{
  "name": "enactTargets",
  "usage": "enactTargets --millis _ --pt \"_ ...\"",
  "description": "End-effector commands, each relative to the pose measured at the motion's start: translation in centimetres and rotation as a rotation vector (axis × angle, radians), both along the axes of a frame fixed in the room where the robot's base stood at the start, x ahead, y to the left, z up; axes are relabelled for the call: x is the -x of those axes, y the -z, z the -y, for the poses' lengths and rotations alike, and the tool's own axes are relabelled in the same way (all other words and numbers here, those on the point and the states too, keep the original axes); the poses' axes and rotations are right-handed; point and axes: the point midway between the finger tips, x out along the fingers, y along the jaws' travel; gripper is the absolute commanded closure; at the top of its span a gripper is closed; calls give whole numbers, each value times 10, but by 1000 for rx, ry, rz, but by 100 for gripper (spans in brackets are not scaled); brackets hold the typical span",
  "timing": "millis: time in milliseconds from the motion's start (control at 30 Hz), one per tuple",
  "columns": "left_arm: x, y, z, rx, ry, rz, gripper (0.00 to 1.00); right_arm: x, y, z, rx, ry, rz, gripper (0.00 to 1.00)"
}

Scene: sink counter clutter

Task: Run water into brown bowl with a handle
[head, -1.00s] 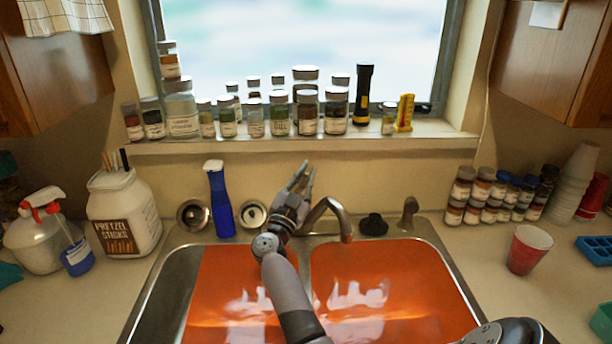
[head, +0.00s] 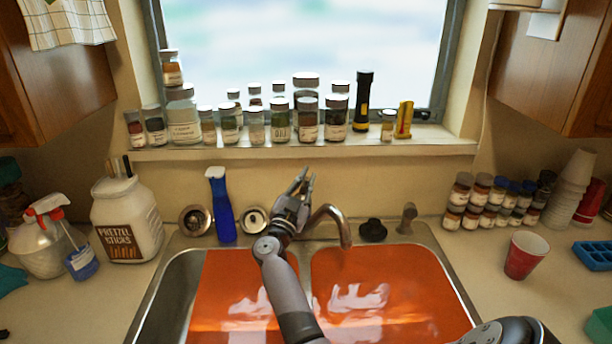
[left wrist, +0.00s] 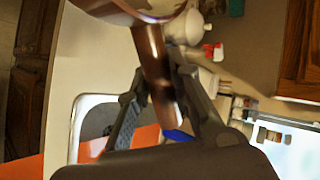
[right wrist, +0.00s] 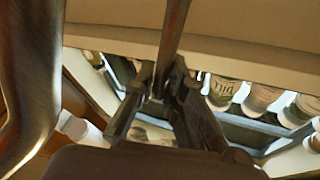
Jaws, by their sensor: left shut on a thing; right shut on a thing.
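The brown bowl (left wrist: 150,8) shows only in part at the top of the left wrist view. My left gripper (left wrist: 160,95) is shut on its brown handle (left wrist: 152,60). The bowl and left gripper are not in the head view. The curved metal faucet (head: 335,213) stands behind the sink divider, with no stream visible below its spout. My right gripper (head: 303,180) is beside it, to its left. In the right wrist view this gripper (right wrist: 160,90) is shut on a thin metal bar (right wrist: 173,35), which looks like the faucet lever. The faucet's curved pipe (right wrist: 30,80) passes at left.
The sink has two orange-looking basins (head: 390,290). A blue spray bottle (head: 220,205) and pretzel jar (head: 127,215) stand left of the faucet. A dark stopper (head: 373,230) is right of it. Jars (head: 307,115) line the sill. A red cup (head: 525,255) stands at right.

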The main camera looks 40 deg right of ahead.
Motion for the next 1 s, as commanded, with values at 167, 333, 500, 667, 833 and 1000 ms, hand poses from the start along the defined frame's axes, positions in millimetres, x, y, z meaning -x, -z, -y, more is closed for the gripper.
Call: enactTargets --millis 167,333,500,667,833,1000 --pt "0 -41 0 0 0 4 100 -4 -11 2 -32 0 -53 100" --pt "0 -53 0 0 0 4 100 -7 -8 3 -48 0 -83 100" --pt "0 -53 0 0 0 4 100 -7 -5 3 -51 -1 -90 100" --pt "0 -52 0 0 0 4 100 -7 -5 3 -52 -1 -89 100" --pt "0 -52 0 0 0 4 100 -7 -5 3 -52 -1 -89 81" --pt "0 -52 0 0 0 4 100 -7 -5 3 -51 -1 -88 70"
